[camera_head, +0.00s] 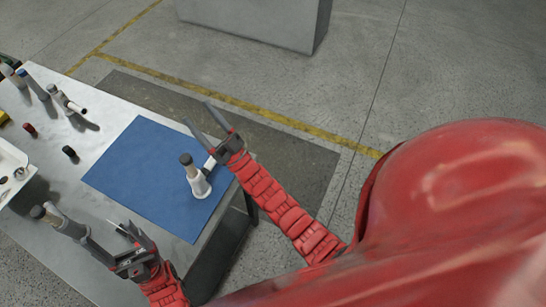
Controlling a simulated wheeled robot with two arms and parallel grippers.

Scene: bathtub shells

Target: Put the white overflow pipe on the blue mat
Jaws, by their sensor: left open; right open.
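The white overflow pipe (198,185) stands on the blue mat (140,173), near the mat's right edge. It has a brown-grey top end and a short white side branch pointing up and right. My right gripper (198,112) is open and empty. Its wrist is just beyond the side branch and its fingers point away to the upper left; I cannot tell whether it touches the pipe. My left gripper (110,235) is open at the near edge of the table. A similar white and grey pipe piece (60,220) lies just left of its fingers, apparently not gripped.
The grey table (92,110) carries several pipe fittings (40,88) at its far left, a dark red cap (29,130), a black cap (69,152) and a white tray (12,160). Most of the mat is clear. A grey block (255,22) stands on the floor beyond.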

